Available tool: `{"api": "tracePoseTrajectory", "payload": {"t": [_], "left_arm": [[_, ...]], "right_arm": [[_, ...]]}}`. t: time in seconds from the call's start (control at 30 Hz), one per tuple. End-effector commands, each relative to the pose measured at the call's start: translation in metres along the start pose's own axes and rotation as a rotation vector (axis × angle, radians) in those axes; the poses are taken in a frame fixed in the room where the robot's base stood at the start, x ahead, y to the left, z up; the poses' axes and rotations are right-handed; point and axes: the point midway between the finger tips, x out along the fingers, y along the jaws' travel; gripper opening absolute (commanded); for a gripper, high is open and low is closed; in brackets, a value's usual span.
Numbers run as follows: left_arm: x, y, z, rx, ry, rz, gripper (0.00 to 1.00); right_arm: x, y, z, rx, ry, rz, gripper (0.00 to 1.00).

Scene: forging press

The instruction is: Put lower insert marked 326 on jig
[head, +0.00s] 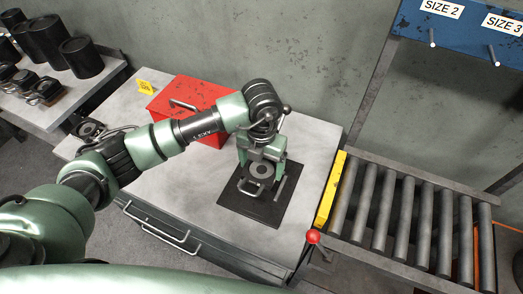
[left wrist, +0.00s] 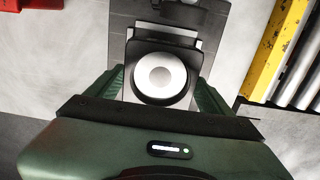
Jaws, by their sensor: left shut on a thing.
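My left gripper (head: 262,158) points down over the dark jig plate (head: 235,203) on the grey workbench. It is shut on the lower insert (head: 260,171), a dark block with a round face and a handle loop on its near side. In the left wrist view the insert (left wrist: 163,76) sits between the two green fingers, its round face bright. The jig plate (left wrist: 122,22) shows beyond it there. I cannot tell whether the insert touches the plate or hangs just above it. No 326 mark is legible. My right gripper is not in view.
A red toolbox (head: 190,95) and a small yellow sign (head: 145,87) stand at the bench's back. A similar dark part (head: 88,129) lies at the left end. A yellow bar (head: 329,190) and roller conveyor (head: 410,220) border the right. A left shelf holds black cylinders (head: 82,58).

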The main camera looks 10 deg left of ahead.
Motion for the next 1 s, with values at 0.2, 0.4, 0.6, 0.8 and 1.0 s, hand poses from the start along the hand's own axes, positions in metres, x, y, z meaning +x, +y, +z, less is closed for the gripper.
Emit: {"api": "tracePoseTrajectory", "payload": {"t": [0.2, 0.4, 0.6, 0.8, 1.0], "left_arm": [[0.011, -0.001, 0.001, 0.0, -0.003, -0.003, 0.09], [0.036, -0.001, 0.002, 0.0, -0.004, -0.003, 0.09], [0.046, -0.001, 0.002, 0.002, -0.006, -0.003, 0.09], [0.046, -0.001, 0.002, 0.002, -0.006, -0.003, 0.09], [0.052, -0.001, 0.002, 0.002, -0.006, -0.002, 0.09]], "right_arm": [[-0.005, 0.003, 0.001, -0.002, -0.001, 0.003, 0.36], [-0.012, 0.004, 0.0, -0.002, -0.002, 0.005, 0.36], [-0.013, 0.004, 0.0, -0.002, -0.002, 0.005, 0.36], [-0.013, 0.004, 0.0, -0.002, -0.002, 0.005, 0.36], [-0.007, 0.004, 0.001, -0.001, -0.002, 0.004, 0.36]]}}
